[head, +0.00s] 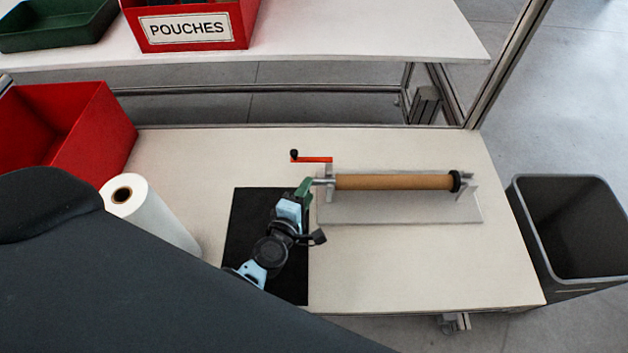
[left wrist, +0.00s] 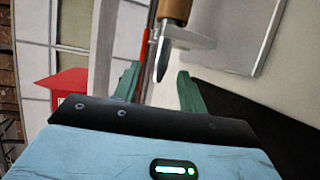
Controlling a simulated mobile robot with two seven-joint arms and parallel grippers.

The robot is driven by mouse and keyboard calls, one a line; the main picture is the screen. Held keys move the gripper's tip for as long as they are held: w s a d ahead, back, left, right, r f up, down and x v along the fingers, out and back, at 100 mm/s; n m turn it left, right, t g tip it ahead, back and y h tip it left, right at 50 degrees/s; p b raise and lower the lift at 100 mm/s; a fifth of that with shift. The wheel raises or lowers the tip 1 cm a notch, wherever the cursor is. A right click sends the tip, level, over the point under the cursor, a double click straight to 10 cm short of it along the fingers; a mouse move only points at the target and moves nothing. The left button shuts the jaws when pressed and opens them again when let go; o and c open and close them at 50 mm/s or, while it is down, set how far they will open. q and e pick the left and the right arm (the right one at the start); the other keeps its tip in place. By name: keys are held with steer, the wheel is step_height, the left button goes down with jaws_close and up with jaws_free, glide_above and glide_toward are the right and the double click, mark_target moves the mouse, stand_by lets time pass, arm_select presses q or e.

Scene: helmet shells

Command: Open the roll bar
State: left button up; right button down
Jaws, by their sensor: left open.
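The roll bar (head: 392,182) lies level on a grey metal stand (head: 400,210) on the table, with a brown core on it and a black collar at its right end. An orange crank arm (head: 314,159) with a black knob sticks out behind its left end. My left gripper (head: 308,184) is at the bar's bare left end. In the left wrist view, the green fingers of the left gripper (left wrist: 158,74) are apart, with the bar's grey tip (left wrist: 163,62) between them; I cannot tell whether they touch it. The orange arm (left wrist: 146,48) shows just beside it. My right gripper is out of view.
A black mat (head: 245,215) lies under my left gripper. A white roll (head: 155,220) and a red bin (head: 105,125) stand to the left. A red POUCHES bin (head: 190,45) and a green tray (head: 60,32) are on the shelf behind. A grey waste bin (head: 565,285) stands right of the table.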

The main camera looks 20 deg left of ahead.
arm_select(q)
steer(key=shift+w+f+b, duration=0.25)
steer(key=shift+w+b, duration=0.05)
steer(key=shift+w, duration=0.95)
steer(key=shift+w+f+b, duration=0.25)
steer(key=shift+w, duration=1)
jaws_close()
